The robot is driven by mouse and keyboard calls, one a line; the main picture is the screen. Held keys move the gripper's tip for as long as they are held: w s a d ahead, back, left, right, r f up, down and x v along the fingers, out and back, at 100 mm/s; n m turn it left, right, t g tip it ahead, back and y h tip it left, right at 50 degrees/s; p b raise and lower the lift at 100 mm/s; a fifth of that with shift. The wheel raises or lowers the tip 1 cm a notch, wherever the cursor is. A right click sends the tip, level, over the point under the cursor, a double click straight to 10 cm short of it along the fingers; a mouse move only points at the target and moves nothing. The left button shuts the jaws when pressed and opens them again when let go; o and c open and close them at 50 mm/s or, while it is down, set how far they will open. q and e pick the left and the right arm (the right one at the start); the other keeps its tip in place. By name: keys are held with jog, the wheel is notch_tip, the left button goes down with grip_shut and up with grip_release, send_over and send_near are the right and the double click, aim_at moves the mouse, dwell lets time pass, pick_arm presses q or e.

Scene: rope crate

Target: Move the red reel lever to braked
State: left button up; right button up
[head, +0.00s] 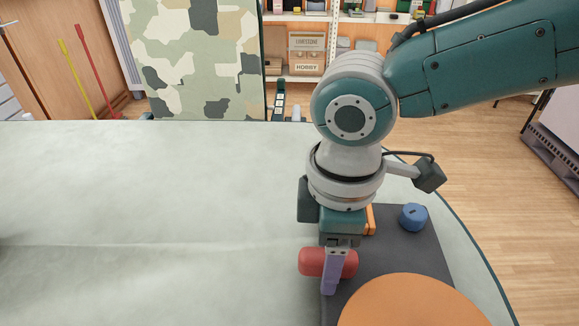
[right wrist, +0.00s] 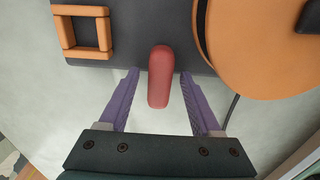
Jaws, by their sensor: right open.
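The red reel lever (head: 312,262) is a rounded red handle at the left edge of the dark base plate (head: 425,247). In the right wrist view the lever (right wrist: 160,78) points from the plate's edge toward my gripper. My right gripper (head: 331,288) reaches down over it. In the right wrist view its purple fingers stand open, one on each side of the lever, with visible gaps. The orange reel disc (head: 410,304) is beside the lever and also shows in the right wrist view (right wrist: 265,55). No marking for braked is visible. My left gripper is not in view.
An orange square frame (right wrist: 82,50) stands on the plate, mostly hidden behind my arm in the head view. A blue round knob (head: 412,217) sits at the plate's far right. The pale tabletop (head: 140,210) is clear to the left.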

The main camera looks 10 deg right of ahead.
grip_shut()
dwell(0.6)
